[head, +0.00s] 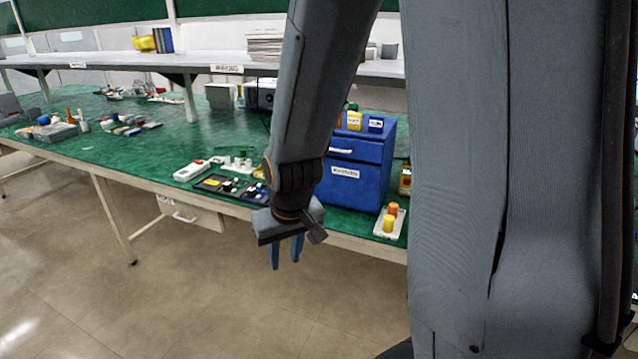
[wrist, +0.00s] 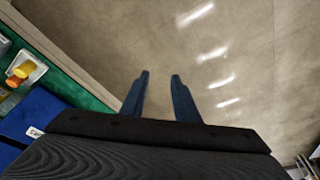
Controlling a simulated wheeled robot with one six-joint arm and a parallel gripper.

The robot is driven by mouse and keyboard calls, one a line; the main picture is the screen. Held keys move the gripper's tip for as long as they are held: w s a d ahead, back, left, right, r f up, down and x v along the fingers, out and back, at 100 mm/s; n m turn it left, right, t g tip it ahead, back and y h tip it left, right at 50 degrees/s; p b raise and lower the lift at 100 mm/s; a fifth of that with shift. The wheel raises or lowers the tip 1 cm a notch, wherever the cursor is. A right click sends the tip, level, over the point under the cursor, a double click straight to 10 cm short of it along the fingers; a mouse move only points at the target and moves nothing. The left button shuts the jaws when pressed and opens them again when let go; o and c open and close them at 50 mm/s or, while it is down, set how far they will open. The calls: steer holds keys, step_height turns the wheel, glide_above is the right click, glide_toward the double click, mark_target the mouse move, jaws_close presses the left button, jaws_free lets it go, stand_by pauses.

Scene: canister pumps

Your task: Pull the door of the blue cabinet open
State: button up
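The blue cabinet (head: 352,187) stands on the green workbench, right of my forearm in the head view. It has a drawer front with a white handle on top and a lower front with a white label; both look closed. My arm hides part of its left side. A blue corner of it (wrist: 38,112) shows at the left of the wrist view. My gripper (head: 287,262) hangs pointing down in front of the bench edge, left of and lower than the cabinet, not touching it. Its two blue fingers (wrist: 159,88) are apart with only floor between them.
The green bench (head: 150,150) carries a white power strip (head: 192,171), a dark tray of small parts (head: 214,183) and a white block with yellow and orange knobs (head: 389,222) right of the cabinet. Bare floor (head: 150,300) lies in front.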

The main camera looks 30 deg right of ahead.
steer(key=w+d+f+m+t+h, duration=0.1)
steer(key=w+d+f+t+h, duration=0.1)
steer(key=w+d+t, duration=0.2)
steer(key=w+d+f+m+t+h, duration=0.1)
steer(key=w+d+f+t, duration=0.2)
steer(key=w+d, duration=0.8)
steer(key=w+d+f+m+t+h, duration=0.1)
steer(key=w+d+t, duration=0.6)
steer(key=w, duration=1.4)
steer(key=shift+w+d+f+m+h, duration=0.15)
steer(key=shift+d+f+m+h, duration=0.15)
steer(key=shift+d+f+h, duration=0.4)
steer(key=shift+a, duration=0.1)
jaws_close()
